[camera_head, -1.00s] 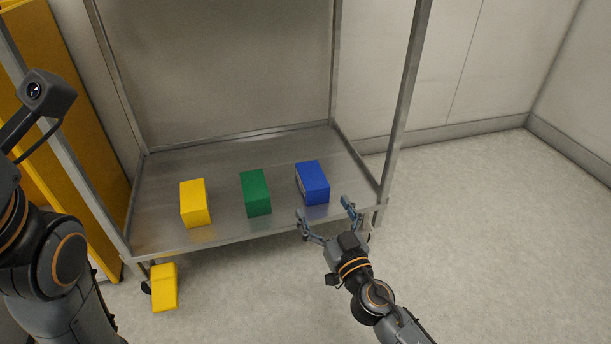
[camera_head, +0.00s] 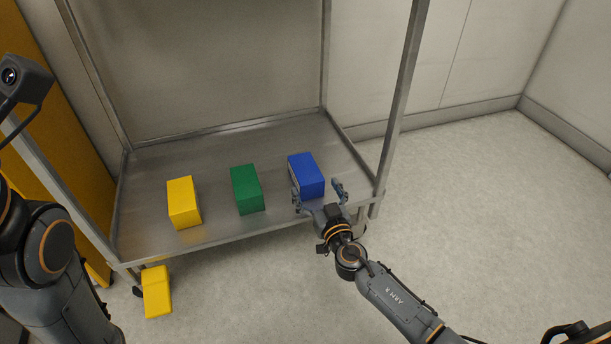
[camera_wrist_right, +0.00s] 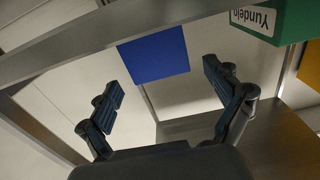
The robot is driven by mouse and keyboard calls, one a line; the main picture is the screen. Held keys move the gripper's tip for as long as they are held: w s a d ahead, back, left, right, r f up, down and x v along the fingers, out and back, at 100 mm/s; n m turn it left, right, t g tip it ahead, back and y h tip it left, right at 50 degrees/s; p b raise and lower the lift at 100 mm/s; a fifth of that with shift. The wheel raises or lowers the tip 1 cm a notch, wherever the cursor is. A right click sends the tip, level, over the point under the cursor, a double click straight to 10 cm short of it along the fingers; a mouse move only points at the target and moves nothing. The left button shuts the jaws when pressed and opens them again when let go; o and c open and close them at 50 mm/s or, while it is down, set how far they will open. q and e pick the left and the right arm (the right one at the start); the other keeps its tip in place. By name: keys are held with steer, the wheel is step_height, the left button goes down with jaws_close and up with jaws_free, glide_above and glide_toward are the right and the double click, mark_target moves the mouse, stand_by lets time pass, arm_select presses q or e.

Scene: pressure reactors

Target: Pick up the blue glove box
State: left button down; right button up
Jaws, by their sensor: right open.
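The blue glove box (camera_head: 306,176) stands on the metal shelf (camera_head: 275,146), rightmost of three boxes in a row. My right gripper (camera_head: 317,191) is open at the shelf's front edge, its fingers reaching toward the near end of the blue box. The left fingertip overlaps the box's lower left side in the head view; contact cannot be told. In the right wrist view the blue box (camera_wrist_right: 155,58) shows ahead, between and beyond the spread fingers (camera_wrist_right: 162,77), with nothing held. My left arm shows at the left edge; its gripper is out of view.
A green box (camera_head: 247,190) stands left of the blue one, and a yellow box (camera_head: 184,203) further left. Another yellow object (camera_head: 157,291) is low beside the cart's front left leg. Metal posts (camera_head: 401,100) rise at the shelf's corners. The floor at right is clear.

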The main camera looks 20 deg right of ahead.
mark_target(306, 175)
steer(key=w, duration=0.4)
steer(key=shift+w+a+r, duration=0.1)
steer(key=shift+w+r, duration=0.05)
steer(key=shift+w, duration=0.05)
steer(key=c, duration=1.2)
steer(key=shift+c, duration=1.1)
steer(key=shift+r, duration=0.15)
